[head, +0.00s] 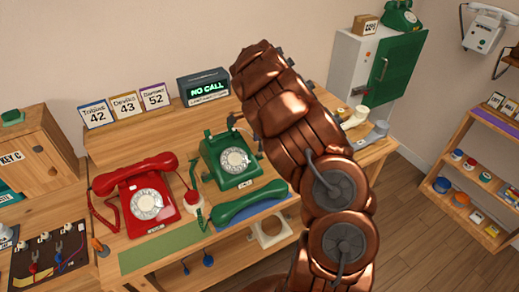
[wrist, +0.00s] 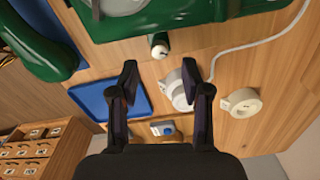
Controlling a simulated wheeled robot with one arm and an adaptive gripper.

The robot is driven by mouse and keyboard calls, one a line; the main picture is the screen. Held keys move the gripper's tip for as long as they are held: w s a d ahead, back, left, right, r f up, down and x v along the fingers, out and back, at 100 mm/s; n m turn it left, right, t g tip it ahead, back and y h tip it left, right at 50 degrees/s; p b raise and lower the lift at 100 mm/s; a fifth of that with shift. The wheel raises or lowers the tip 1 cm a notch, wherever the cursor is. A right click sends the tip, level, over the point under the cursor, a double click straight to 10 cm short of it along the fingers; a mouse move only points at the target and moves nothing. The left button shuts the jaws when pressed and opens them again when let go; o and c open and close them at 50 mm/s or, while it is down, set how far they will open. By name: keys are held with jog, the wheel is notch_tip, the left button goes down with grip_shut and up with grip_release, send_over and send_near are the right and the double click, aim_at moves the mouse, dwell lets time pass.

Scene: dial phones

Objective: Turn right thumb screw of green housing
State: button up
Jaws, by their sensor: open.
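The green housing (head: 230,160) is a green dial phone body on the wooden table, right of the red phone. In the wrist view its green edge (wrist: 215,27) runs along the top. A small knob with a pale end and dark side (wrist: 158,46) sticks out from this edge; it looks like a thumb screw. My gripper (wrist: 160,84) is open and empty, its fingertips apart and below the knob in the picture, with the knob lying between their lines.
The green handset (head: 250,203) lies in front of the housing, on a blue mat (wrist: 150,95). A red phone (head: 145,195) stands at left. A white cord crosses nearby.

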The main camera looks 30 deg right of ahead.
aim_at(259, 154)
jog(key=shift+f+p, duration=0.6)
jog(key=shift+f, duration=1.9)
jog(key=shift+c, duration=0.2)
grip_shut()
